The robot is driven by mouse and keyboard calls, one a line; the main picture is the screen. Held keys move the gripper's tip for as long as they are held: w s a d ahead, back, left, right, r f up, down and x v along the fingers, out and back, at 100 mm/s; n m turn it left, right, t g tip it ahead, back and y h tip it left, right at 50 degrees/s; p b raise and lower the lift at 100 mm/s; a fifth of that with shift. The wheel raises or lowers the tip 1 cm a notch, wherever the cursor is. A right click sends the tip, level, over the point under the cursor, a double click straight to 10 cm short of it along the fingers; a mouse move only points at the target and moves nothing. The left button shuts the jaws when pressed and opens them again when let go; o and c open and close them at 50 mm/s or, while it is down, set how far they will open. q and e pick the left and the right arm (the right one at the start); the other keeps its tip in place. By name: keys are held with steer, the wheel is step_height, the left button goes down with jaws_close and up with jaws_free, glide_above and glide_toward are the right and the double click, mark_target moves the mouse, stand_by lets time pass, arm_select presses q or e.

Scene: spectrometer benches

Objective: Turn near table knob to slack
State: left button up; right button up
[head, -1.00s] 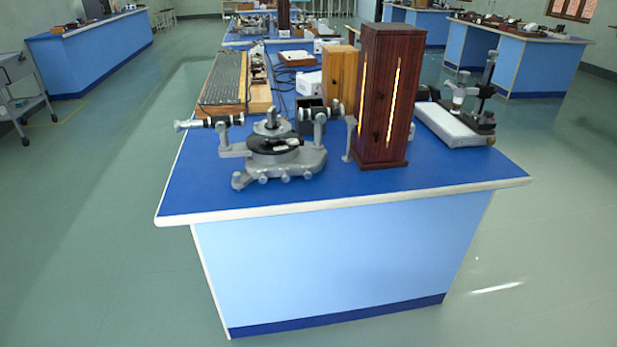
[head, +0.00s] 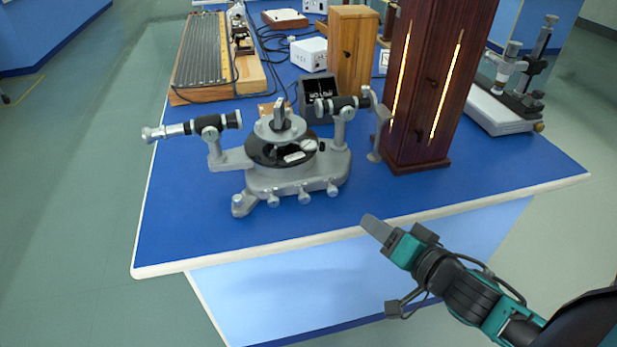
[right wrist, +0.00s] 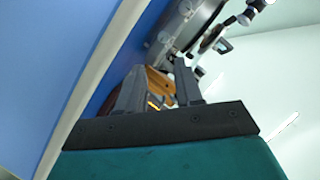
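The grey metal spectrometer (head: 262,180) stands on the blue bench top, with a round black and silver table (head: 282,140) and a telescope tube on each side. Several small silver knobs (head: 304,197) line the front of its base; I cannot tell which is the near table knob, or its setting. My right gripper (head: 372,226) is in front of the bench edge, to the right of the knobs and apart from them. In the right wrist view its two fingers (right wrist: 158,78) are apart with nothing gripped. My left gripper is not in view.
A tall dark wooden lamp housing (head: 425,110) with glowing slits stands right of the spectrometer. Behind are a wooden box (head: 352,52), a white box (head: 308,54) and cables. A microscope-like stand (head: 500,108) is at the right. The bench's front strip (head: 200,240) is clear.

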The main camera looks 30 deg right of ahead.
mark_target(334, 193)
steer(key=x, duration=0.9)
steer(key=b+x, duration=0.1)
steer(key=x, duration=0.3)
steer(key=shift+w+r, duration=0.25)
steer(key=shift+r, duration=0.05)
jaws_close()
